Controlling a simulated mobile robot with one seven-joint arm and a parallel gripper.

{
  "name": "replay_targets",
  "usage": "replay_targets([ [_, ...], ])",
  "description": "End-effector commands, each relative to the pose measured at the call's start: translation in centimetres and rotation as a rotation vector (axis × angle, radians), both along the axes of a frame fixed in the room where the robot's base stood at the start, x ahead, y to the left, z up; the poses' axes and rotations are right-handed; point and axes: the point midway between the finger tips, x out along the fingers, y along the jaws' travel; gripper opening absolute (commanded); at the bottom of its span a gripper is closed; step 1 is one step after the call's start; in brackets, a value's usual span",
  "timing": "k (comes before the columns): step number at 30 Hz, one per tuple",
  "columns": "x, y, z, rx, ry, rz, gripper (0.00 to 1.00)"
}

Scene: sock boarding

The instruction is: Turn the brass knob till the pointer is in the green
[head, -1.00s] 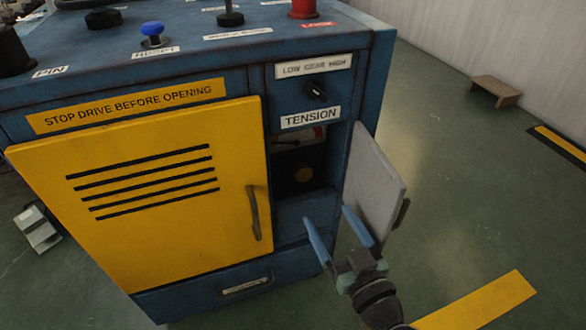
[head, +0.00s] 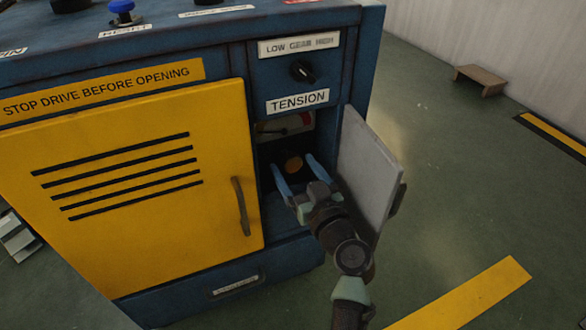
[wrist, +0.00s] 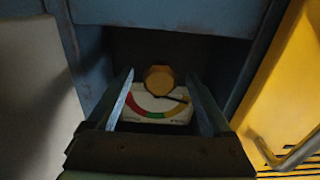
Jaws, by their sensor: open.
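The brass knob (head: 293,165) sits inside the dark open compartment under the TENSION label. It also shows in the wrist view (wrist: 158,79). My gripper (head: 293,170) is open, its two blue fingers at the compartment mouth, one to each side of the knob in the picture. I see no contact with the knob. The dial (head: 285,126) is above the knob in the head view and partly shaded. In the wrist view the dial (wrist: 150,112) has red at left, green at the bottom and yellow at right. Its dark pointer (wrist: 176,98) points right, toward the yellow end, away from green.
The grey door (head: 368,165) stands open close to the right of my gripper. The yellow door (head: 150,210) with its handle (head: 241,206) is shut at left. A black selector knob (head: 302,71) is above. Open floor lies to the right.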

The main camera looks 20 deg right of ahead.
Motion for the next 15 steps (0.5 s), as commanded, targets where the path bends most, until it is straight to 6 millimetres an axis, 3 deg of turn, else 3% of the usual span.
replay_targets([
  [5,1.16,0.07,-0.01,0.000,0.000,0.001,0.84],
  [14,1.30,0.08,0.02,0.000,0.001,0.001,0.84],
  [15,1.30,0.08,0.02,0.000,0.001,0.001,0.79],
])
